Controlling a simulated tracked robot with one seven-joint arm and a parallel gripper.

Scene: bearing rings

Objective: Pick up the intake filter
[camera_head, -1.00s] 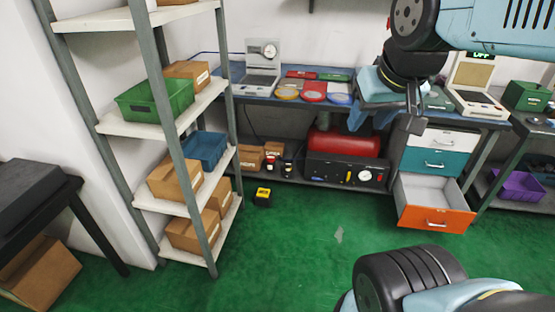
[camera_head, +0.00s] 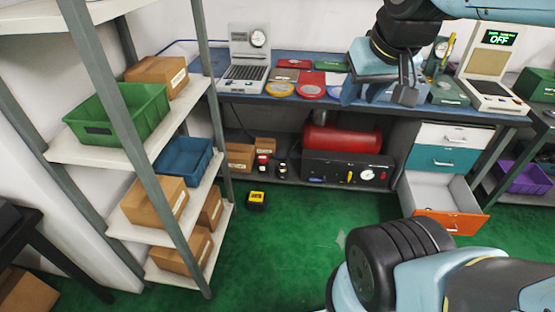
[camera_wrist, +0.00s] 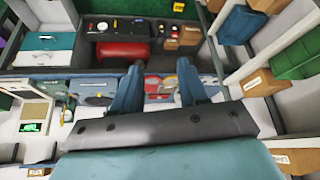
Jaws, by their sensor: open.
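I cannot tell for certain which thing is the intake filter. Two small red-and-black items, one (camera_head: 262,165) and another (camera_head: 282,170), stand on the bench's lower shelf beside small cartons; they are too small to identify. A red tank (camera_head: 342,138) lies on that shelf behind a black panel with a gauge (camera_head: 345,172). The tank also shows in the wrist view (camera_wrist: 122,51). My gripper (camera_head: 379,98) hangs in front of the bench top, above the tank in the picture. In the wrist view my gripper (camera_wrist: 158,70) has its two blue fingers apart with nothing between them.
The blue bench (camera_head: 222,83) carries a laptop-like gauge device (camera_head: 248,58), coloured discs and pads, and an instrument reading OFF (camera_head: 490,65). An orange drawer (camera_head: 450,222) stands open. A shelf rack (camera_head: 75,150) with bins stands left. A small yellow-black object (camera_head: 256,200) sits on clear green floor.

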